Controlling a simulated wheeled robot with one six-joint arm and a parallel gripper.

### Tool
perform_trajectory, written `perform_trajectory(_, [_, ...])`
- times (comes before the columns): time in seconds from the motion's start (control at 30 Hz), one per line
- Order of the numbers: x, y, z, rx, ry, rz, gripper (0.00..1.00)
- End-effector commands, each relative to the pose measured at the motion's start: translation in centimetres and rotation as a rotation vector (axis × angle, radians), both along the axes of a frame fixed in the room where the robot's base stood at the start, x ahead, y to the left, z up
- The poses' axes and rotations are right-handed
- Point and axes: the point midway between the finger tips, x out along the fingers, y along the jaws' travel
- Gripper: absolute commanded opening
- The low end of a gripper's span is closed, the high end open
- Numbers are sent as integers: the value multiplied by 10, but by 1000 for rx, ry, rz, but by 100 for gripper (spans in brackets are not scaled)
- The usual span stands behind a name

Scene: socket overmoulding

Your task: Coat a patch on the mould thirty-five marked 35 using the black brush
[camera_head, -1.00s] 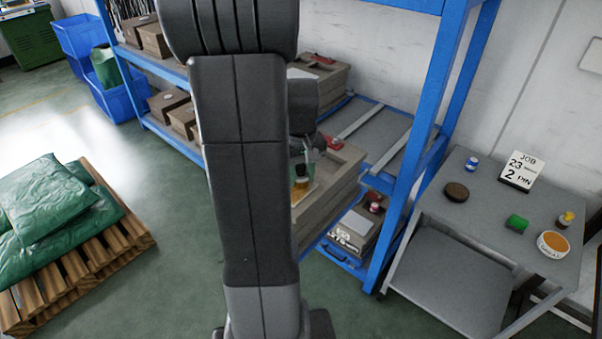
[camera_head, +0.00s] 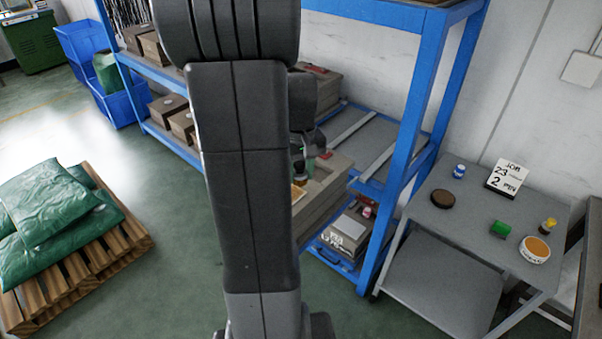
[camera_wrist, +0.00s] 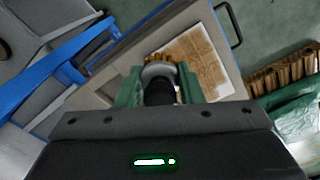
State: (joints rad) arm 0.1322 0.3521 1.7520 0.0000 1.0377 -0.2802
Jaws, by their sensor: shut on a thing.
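My gripper (camera_wrist: 160,88) is shut on the black brush (camera_wrist: 160,92), with one green finger on each side of its dark handle. The brush's yellow-brown bristles (camera_wrist: 160,60) point away from the gripper, at the left edge of a square patch in the wrist view; I cannot tell whether they touch it. The patch (camera_wrist: 203,60) is streaky tan with a paler border and lies on a grey-brown mould (camera_wrist: 118,72). In the head view, the mould (camera_head: 325,200) sits on the blue rack, partly hidden by my arm. No number is readable on it.
Another mould (camera_head: 318,90) lies behind on the rack (camera_head: 415,120), whose blue post stands right of the work. A grey table (camera_head: 470,225) at right holds a job card (camera_head: 507,177), an orange-filled tub (camera_head: 535,250) and small items. A pallet (camera_head: 100,270) with green sacks stands left.

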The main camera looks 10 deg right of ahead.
Motion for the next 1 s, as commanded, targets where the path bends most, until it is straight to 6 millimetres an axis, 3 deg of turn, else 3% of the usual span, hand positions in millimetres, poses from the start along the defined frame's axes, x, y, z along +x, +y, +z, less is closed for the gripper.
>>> perform_trajectory(0.23, [1,2,20,0,0,0,7])
perform_trajectory(1.0, [1,2,19,0,0,0,7])
